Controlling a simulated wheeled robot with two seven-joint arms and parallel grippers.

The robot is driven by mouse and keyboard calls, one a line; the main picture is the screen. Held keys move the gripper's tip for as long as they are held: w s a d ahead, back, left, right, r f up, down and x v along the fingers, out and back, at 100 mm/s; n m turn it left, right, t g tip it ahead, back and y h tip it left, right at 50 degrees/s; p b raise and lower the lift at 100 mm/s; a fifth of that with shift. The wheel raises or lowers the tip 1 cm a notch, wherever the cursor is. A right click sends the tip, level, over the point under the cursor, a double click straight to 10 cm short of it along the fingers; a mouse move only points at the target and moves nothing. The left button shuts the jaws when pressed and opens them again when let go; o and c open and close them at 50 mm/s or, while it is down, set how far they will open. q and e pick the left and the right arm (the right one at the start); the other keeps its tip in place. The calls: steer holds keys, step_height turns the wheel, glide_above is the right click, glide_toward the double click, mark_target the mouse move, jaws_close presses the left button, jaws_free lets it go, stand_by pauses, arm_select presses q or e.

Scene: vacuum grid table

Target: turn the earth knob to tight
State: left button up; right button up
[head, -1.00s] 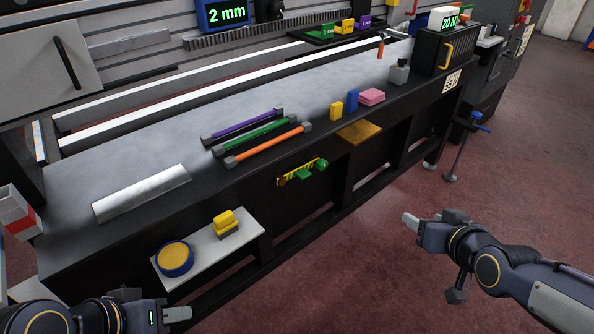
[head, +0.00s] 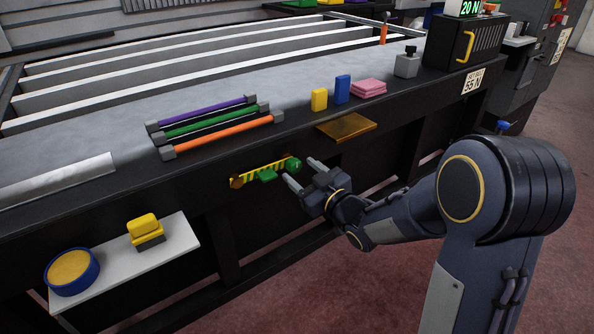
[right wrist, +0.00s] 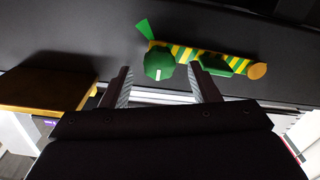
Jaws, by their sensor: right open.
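The green earth knob (head: 293,165) sits at the right end of a green-and-yellow striped strip (head: 262,174) on the dark front face of the table. In the right wrist view the faceted knob (right wrist: 158,62) has a short white mark at its lower edge. A green wedge (right wrist: 144,29) lies beside it, and a copper-coloured end (right wrist: 257,71) closes the strip. My right gripper (head: 302,173) is open just in front of the knob. In the right wrist view its fingers (right wrist: 160,85) are spread on either side of the knob, apart from it. My left gripper is out of view.
An amber plate (head: 346,127) juts from the table front, right of the knob. A white shelf (head: 180,240) with a yellow-topped block (head: 145,228) and a round blue-rimmed tin (head: 72,270) is lower left. Coloured rods (head: 222,133) lie on the table's edge above.

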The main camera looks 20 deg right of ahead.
steer(key=shift+x, duration=1.1)
steer(key=c, duration=1)
steer(key=shift+o, duration=0.2)
steer(key=shift+d, duration=0.1)
